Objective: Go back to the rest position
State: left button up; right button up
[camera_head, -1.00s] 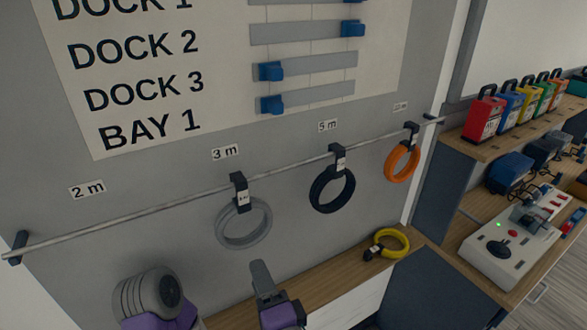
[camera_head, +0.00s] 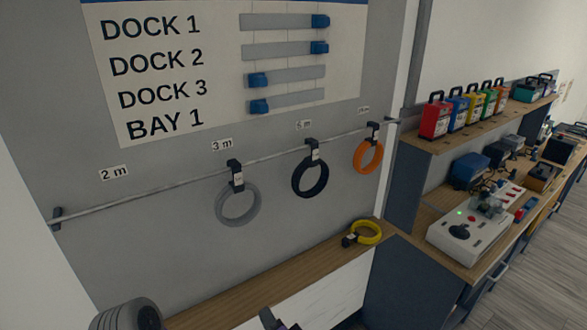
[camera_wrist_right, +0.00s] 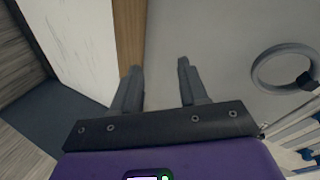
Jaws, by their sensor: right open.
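My right gripper (camera_head: 272,320) shows only as a small part at the bottom edge of the head view, in front of the wooden ledge. In the right wrist view its two fingers (camera_wrist_right: 159,68) are apart with nothing between them. A grey cable coil (camera_head: 238,203) hangs from the wall rail, and a grey ring shows at the right of the right wrist view (camera_wrist_right: 283,69), clear of the fingers. My left gripper is not in view.
A black coil (camera_head: 310,178) and an orange coil (camera_head: 368,157) hang on the rail (camera_head: 150,192). A yellow coil (camera_head: 367,232) lies on the ledge (camera_head: 235,296). A bench at right carries a control box (camera_head: 468,238) and coloured cases (camera_head: 436,118).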

jog(key=d+f+n+g+h, duration=0.25)
jog(key=d+f, duration=0.25)
jog(key=f, duration=0.7)
jog(key=s+d+f+n+g, duration=0.1)
jog(key=s+d+f+g, duration=0.2)
jog(key=s+f, duration=0.2)
jog(key=s+d+f+n+g, duration=0.1)
jog(key=s+d+f+g, duration=0.2)
jog(key=f, duration=0.6)
jog(key=s+d+f+n+g+y, duration=0.1)
jog(key=s+d+f+g, duration=0.2)
jog(key=s+f, duration=0.3)
jog(key=shift+s+f, duration=0.4)
jog(key=shift+f, duration=0.05)
